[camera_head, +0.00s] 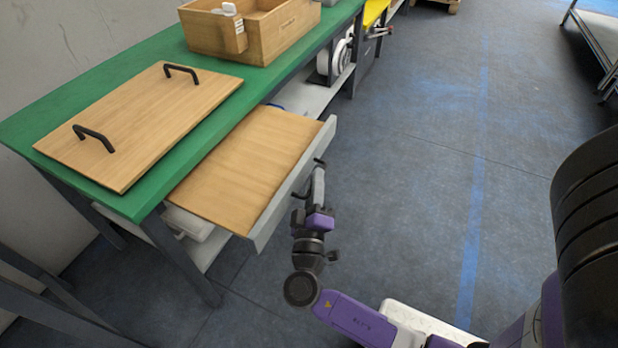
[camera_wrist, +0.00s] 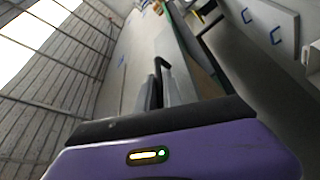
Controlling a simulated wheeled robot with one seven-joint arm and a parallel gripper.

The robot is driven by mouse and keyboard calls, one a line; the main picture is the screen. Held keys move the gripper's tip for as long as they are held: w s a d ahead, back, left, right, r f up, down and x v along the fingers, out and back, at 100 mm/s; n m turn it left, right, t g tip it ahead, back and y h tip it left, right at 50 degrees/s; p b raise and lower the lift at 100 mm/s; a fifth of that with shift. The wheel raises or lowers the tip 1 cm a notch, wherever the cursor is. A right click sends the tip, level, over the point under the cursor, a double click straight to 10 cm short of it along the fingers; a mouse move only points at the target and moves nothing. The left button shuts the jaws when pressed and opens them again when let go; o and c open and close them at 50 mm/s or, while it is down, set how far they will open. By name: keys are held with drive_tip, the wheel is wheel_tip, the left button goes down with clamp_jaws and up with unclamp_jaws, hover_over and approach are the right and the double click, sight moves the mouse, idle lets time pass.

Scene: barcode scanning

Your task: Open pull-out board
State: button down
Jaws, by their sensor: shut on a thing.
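The pull-out board (camera_head: 247,165) is a wooden panel with a grey front edge (camera_head: 293,190). In the head view it sticks out from under the green tabletop, over the floor. My gripper (camera_head: 318,168) is at the outer side of the front edge and is shut on the board's dark handle (camera_head: 320,162). The handle is mostly hidden by my fingers in the head view. In the wrist view the dark handle (camera_wrist: 163,66) shows at my gripper's fingers (camera_wrist: 155,85), in front of the grey board front (camera_wrist: 177,70).
The green workbench (camera_head: 28,128) carries a wooden panel (camera_head: 140,115) with two black handles and a wooden box (camera_head: 270,35) at the back. A lower shelf (camera_head: 318,92) holds white items.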

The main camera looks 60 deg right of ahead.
drive_tip(key=shift+w+a, duration=0.1)
drive_tip(key=c, duration=1.8)
unclamp_jaws()
drive_tip(key=shift+o, duration=0.2)
drive_tip(key=v, duration=0.8)
